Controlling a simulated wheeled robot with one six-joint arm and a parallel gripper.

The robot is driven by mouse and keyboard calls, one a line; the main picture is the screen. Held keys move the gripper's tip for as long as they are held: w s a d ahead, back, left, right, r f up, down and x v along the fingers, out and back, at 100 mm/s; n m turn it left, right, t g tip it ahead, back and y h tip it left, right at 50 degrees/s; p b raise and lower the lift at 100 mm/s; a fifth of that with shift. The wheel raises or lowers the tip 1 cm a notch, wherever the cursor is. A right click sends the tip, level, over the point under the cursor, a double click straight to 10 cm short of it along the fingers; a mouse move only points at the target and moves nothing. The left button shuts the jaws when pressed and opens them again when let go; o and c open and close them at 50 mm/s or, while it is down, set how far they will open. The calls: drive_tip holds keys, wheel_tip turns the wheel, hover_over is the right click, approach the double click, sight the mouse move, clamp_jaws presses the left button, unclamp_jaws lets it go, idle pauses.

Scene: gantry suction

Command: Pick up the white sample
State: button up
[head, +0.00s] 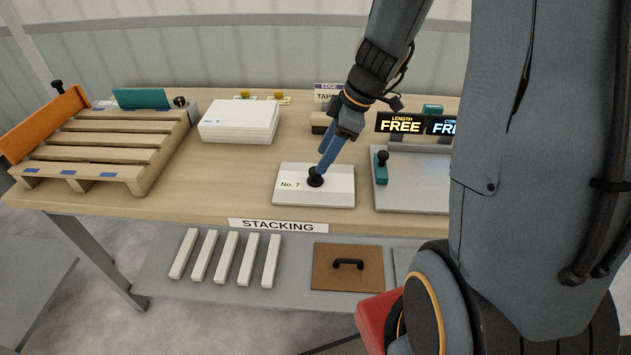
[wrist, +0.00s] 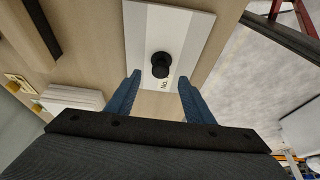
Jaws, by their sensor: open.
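The white sample (head: 336,190) is a flat white board marked "No. 7" with a round black knob (head: 315,178) on top. It lies on the wooden table top. My gripper (head: 322,172) is over it, with its blue fingers pointing down by the knob and partly overlapping it in the head view. In the wrist view the sample (wrist: 190,40) lies beyond the fingertips of my gripper (wrist: 159,77). The fingers are apart with nothing between them, and the knob (wrist: 161,64) shows centred just ahead of the gap. I cannot tell whether the fingers touch the board.
A stack of white boards (head: 238,120) stands behind left. A wooden pallet (head: 100,150) with an orange bar (head: 42,122) is at far left. A grey plate (head: 415,185) with a teal clamp (head: 381,168) and "FREE" displays is right of the sample. Free table lies left of the sample.

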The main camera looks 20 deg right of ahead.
sight(315, 177)
drive_tip(key=shift+p+x, duration=0.7)
drive_tip(key=shift+x, duration=1.55)
clamp_jaws()
